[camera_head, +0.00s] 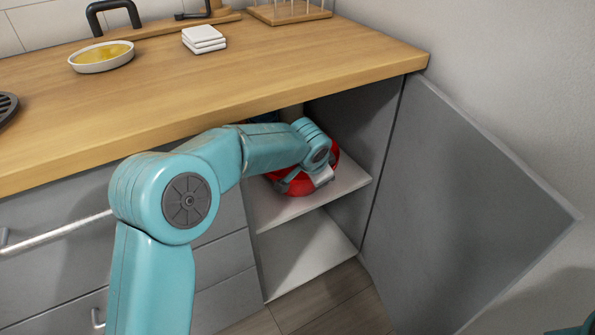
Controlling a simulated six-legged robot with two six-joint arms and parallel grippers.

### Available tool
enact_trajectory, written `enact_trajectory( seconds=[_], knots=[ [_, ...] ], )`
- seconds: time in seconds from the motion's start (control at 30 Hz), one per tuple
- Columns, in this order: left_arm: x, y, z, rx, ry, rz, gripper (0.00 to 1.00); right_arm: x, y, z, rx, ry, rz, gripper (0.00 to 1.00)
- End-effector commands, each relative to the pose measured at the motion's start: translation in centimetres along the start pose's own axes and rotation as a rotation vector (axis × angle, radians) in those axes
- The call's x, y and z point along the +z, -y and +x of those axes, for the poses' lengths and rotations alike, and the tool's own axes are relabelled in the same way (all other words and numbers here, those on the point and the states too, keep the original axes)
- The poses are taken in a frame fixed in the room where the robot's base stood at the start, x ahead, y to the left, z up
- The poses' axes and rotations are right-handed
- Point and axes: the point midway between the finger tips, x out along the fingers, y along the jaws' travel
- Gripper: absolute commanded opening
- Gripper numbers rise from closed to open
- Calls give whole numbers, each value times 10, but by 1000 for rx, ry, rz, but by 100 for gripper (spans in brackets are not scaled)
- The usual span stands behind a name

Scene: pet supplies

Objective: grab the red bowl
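The red bowl (331,156) is on the upper white shelf (276,211) inside the open cabinet under the counter. My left arm reaches into the cabinet, and its wrist covers much of the bowl. My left gripper (303,183) is down at the bowl, its grey fingers overlapping the bowl's near side. I cannot tell whether the fingers are closed on the bowl. My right gripper is out of view; only a small teal piece shows at the bottom right corner.
The grey cabinet door (460,205) stands open to the right. The wooden countertop (300,65) overhangs the opening. A white dish with yellow contents (101,56) and stacked white squares (204,39) sit on top. The lower shelf (305,255) is empty.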

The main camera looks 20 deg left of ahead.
Motion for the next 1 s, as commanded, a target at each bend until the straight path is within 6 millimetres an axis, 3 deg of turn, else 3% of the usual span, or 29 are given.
enact_trajectory(
  seconds=[0.1,0.3,0.33,0.43,1.0],
  knots=[
    [0,0,10,-1,0,-1,34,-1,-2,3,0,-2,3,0],
    [0,0,10,-1,-1,-1,34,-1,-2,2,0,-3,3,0],
    [0,0,10,-1,0,-1,30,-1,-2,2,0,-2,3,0],
    [0,0,10,-1,0,-1,0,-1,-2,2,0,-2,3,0],
    [0,0,10,-1,0,-1,0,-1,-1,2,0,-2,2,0]
  ],
)
